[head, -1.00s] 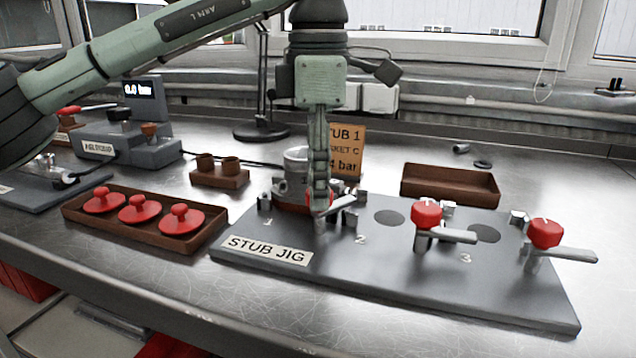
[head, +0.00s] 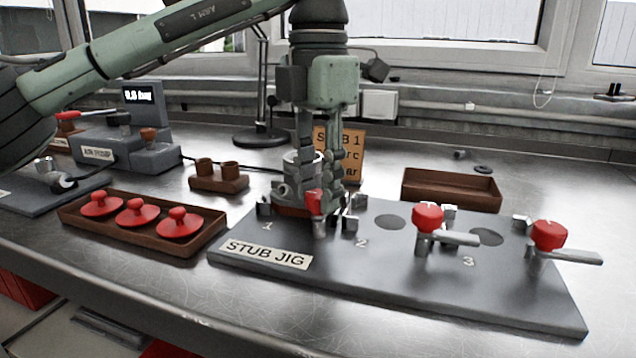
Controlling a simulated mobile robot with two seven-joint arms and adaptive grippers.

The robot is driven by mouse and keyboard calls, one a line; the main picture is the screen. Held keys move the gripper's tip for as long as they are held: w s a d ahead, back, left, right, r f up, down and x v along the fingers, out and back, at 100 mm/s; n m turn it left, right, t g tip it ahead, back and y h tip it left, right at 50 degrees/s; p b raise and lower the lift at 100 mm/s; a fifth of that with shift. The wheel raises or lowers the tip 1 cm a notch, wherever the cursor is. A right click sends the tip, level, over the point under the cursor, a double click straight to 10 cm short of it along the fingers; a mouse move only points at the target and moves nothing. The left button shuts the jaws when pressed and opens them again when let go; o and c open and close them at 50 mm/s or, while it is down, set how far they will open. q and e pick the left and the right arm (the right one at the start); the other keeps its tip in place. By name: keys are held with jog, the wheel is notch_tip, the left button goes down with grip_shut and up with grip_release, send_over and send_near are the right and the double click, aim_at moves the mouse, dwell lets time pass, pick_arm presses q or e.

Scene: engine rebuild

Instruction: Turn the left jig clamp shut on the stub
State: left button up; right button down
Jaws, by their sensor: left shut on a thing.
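The stub (head: 300,168), a grey metal part on a reddish-brown base, sits at position 1 of the grey stub jig (head: 395,275). The left jig clamp (head: 314,203) has a red knob and stands just in front of the stub. My left gripper (head: 325,208) points straight down at this clamp, with its fingers shut on it. The fingers hide part of the clamp and of the stub, and I cannot tell clearly which way the clamp's lever points. My right gripper is not in view.
Two other red-knobbed clamps (head: 428,218) and (head: 549,236) stand on the jig to the right, levers pointing right. A brown tray (head: 215,240) with red knobbed discs lies left. An empty brown tray (head: 450,190) and a sign (head: 352,150) stand behind.

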aim_at(318, 194)
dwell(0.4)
pick_arm(q)
jog(key=o, duration=1.2)
jog(key=shift+c, duration=0.2)
jog(key=shift+r, duration=0.15)
notch_tip(318, 194, up, 12)
